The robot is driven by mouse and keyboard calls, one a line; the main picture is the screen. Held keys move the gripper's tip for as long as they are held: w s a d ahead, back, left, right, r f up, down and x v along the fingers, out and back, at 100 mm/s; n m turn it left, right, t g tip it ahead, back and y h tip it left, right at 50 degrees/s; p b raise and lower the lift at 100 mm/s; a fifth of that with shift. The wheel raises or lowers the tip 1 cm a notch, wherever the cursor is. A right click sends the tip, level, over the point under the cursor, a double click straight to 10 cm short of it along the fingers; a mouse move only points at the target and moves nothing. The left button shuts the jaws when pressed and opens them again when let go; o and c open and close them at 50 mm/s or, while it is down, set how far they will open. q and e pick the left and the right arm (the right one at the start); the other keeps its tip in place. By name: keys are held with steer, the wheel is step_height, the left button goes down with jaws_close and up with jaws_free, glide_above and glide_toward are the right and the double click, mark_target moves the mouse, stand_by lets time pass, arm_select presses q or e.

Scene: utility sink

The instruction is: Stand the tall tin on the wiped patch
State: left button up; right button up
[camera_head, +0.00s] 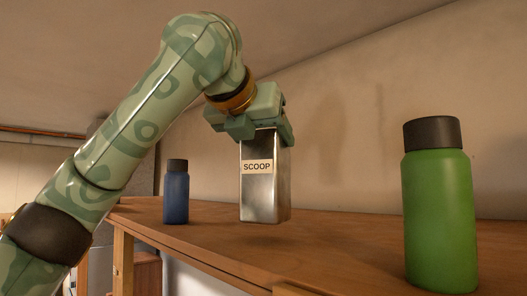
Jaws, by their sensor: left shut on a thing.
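The tall tin (265,190) is a silver, square-sided metal tin with a label reading SCOOP. It is upright. My left gripper (262,130) comes down from above and is shut on the top of the tin, hiding its upper end. The tin's base is at or just above the wooden shelf top (330,250); I cannot tell whether it touches. I cannot make out a distinct wiped patch on the wood. My right gripper is not in view.
A small blue bottle with a dark cap (176,195) stands left of the tin. A large green bottle with a dark cap (439,215) stands at the front right. Bare wood lies between the tin and the green bottle. A plain wall (350,130) rises behind.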

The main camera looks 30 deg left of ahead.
mark_target(264, 156)
arm_select(q)
steer(key=f, duration=0.2)
steer(key=shift+w+a+f, duration=0.15)
steer(key=shift+w+f, duration=0.1)
steer(key=shift+f, duration=0.3)
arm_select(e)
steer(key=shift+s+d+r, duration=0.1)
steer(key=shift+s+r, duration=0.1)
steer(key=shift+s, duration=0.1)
arm_select(q)
steer(key=shift+s, duration=0.15)
steer(key=o, duration=1.5)
steer(key=shift+f, duration=0.1)
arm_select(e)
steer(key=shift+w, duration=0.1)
